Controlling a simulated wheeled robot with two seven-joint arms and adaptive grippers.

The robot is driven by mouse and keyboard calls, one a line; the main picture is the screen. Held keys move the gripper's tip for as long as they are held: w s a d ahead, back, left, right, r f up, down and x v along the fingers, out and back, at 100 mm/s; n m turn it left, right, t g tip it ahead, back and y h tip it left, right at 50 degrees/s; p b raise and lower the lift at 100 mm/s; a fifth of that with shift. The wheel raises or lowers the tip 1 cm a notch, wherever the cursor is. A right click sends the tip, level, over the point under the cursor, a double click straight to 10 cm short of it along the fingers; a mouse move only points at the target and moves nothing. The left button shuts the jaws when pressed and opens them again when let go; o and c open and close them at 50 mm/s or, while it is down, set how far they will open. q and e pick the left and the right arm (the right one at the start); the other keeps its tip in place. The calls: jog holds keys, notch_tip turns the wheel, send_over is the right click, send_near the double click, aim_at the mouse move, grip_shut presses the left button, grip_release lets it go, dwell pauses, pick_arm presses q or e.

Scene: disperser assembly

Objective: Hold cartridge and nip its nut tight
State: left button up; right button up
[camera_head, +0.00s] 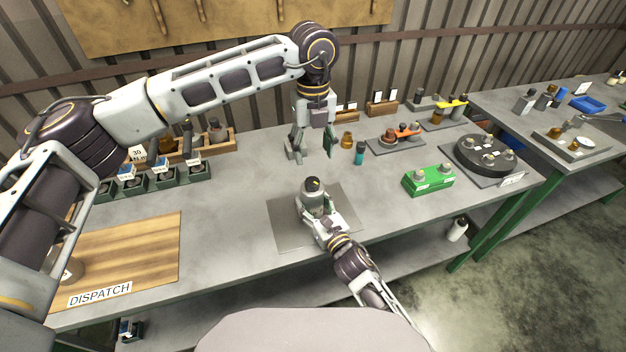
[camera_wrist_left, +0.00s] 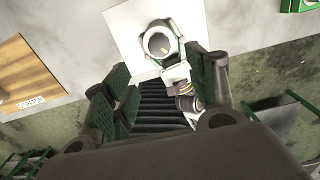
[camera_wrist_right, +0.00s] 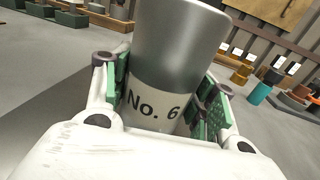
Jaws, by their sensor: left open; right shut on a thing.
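A grey cylindrical cartridge (camera_wrist_right: 176,50) labelled "No. 6" stands upright between the fingers of my right gripper (camera_wrist_right: 165,95), which is shut on it. In the head view the cartridge (camera_head: 314,186) shows a dark top with a yellow mark, above the grey mat. The left wrist view looks down on its round top (camera_wrist_left: 159,42); I cannot make out the nut clearly. My left gripper (camera_head: 311,150) is open and empty, fingers pointing down, behind the cartridge and apart from it. The cartridge's lower end is hidden by the right gripper.
The grey mat (camera_head: 285,235) lies mid-bench. A brown bottle (camera_head: 347,140) and a teal bottle (camera_head: 359,154) stand right of my left gripper. A green box (camera_head: 428,180) and a black round fixture (camera_head: 486,157) are farther right. The wooden dispatch board (camera_head: 130,250) lies left.

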aim_at(311, 182)
pick_arm(q)
jog(key=shift+f, duration=5.55)
jog(key=c, duration=1)
jog(key=shift+c, duration=0.2)
jog(key=shift+m, duration=0.4)
jog(key=m, duration=0.5)
jog(key=shift+a+m, duration=0.15)
jog(key=shift+m, duration=0.25)
jog(key=m, duration=0.6)
jog(key=shift+w+a, duration=0.1)
jog(key=shift+a, duration=0.05)
jog(key=shift+m, duration=0.3)
